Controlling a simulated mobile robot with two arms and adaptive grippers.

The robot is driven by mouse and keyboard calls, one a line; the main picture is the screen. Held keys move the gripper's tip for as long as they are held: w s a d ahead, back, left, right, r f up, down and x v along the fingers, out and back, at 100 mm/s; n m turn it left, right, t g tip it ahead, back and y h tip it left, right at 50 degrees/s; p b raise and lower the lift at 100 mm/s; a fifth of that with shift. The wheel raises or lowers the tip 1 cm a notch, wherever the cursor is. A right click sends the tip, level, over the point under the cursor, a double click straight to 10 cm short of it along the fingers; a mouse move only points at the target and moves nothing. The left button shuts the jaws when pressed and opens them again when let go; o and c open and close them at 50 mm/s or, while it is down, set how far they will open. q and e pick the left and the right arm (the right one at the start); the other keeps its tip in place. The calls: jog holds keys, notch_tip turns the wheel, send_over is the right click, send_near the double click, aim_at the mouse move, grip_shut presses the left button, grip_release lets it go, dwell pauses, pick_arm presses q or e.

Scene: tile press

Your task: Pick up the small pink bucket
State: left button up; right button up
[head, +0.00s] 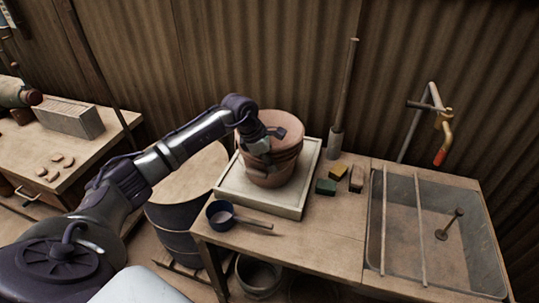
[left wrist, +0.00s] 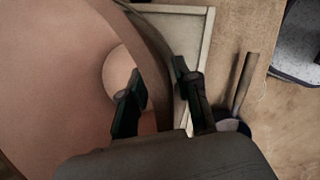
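The pinkish-brown bucket (head: 272,172) stands upright in a shallow pale tray (head: 233,188) on the wooden table. My left gripper (head: 270,143) is at the bucket's upper part and hides some of its near rim. In the left wrist view the bucket (left wrist: 50,80) fills the left side. There the left gripper (left wrist: 160,75) has its fingers apart, one over the bucket and one towards its outer side, with the rim region between them. Gaps show between the fingers; firm contact cannot be made out. My right gripper is not in view.
A dark blue ladle-like pan (head: 221,213) lies at the table's front left. Green and yellow sponge-like blocks (head: 326,186) lie right of the tray. A sink-like basin (head: 430,230) fills the right. A drum (head: 175,225) stands left. A corrugated wall is behind.

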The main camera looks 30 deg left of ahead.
pick_arm(q)
grip_shut()
jog(key=shift+w+r, duration=0.1)
dwell(0.3)
